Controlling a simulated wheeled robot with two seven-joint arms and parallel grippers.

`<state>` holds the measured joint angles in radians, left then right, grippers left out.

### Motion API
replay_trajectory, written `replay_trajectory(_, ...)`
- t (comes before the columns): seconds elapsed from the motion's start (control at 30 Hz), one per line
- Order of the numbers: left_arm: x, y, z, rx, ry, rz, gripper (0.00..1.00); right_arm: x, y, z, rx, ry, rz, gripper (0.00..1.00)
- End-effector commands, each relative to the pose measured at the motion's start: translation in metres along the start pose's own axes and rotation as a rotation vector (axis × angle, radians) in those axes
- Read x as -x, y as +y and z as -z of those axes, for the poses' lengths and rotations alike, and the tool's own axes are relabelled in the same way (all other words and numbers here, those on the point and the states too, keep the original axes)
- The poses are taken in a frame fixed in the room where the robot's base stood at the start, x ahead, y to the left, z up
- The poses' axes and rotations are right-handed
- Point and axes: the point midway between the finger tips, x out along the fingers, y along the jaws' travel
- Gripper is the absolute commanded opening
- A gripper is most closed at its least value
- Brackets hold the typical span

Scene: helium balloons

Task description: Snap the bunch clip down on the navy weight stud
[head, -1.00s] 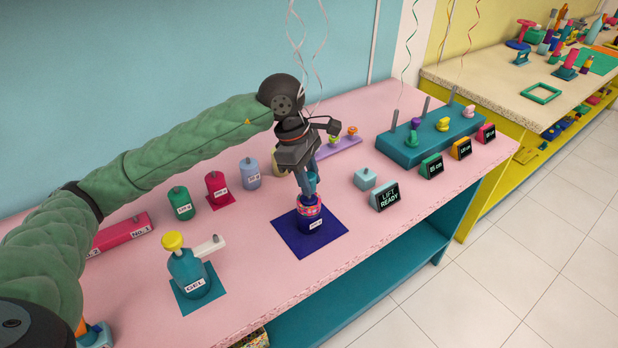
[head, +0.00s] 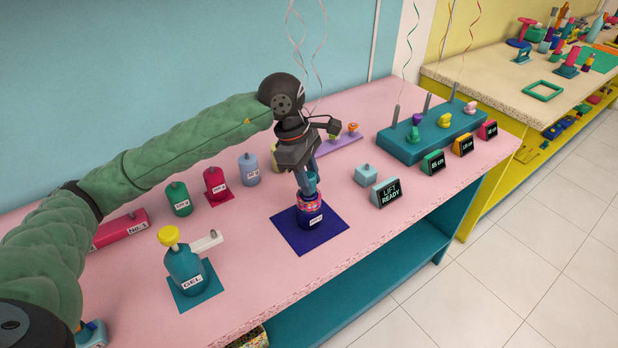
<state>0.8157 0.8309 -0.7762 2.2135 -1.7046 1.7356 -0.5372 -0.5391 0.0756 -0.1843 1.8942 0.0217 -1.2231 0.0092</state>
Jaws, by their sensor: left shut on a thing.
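The navy weight (head: 310,219) stands upright on a dark blue square mat (head: 333,236) on the pink table, with a white label on its front. A pink patterned band (head: 309,203) sits around its top. My left gripper (head: 308,187) points down directly over the weight, shut on the bunch clip, which is mostly hidden between the fingers. The stud is hidden too, so I cannot tell whether the clip is seated on it. Pale curling ribbons (head: 298,40) rise behind the gripper. My right gripper is out of view.
A teal GEL bottle (head: 184,268) with a yellow top stands at the front left. Green (head: 179,200), crimson (head: 216,185) and blue-grey (head: 249,171) weights stand behind. A LIFT READY sign (head: 386,192) and teal pegged block (head: 432,141) are at the right. The table front is mostly clear.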

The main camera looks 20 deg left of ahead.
Motion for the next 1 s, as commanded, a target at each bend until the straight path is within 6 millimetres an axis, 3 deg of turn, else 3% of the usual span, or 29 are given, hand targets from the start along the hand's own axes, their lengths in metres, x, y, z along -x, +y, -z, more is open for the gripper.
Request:
replay_trajectory(0.4, -0.0074, 0.0000, 0.0023, 0.000, 0.000, 0.000, 0.00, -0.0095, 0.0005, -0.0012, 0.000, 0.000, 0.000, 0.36)
replay_trajectory(0.43, -0.0069, 0.0000, 0.0022, 0.000, 0.000, 0.000, 0.31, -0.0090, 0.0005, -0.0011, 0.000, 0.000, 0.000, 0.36)
replay_trajectory(0.57, -0.0063, 0.0000, 0.0020, 0.000, 0.000, 0.000, 0.54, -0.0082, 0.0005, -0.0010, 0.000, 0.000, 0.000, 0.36)
replay_trajectory(1.0, 0.0025, 0.0003, 0.0020, 0.000, 0.001, -0.001, 0.54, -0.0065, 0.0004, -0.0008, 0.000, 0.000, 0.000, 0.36)
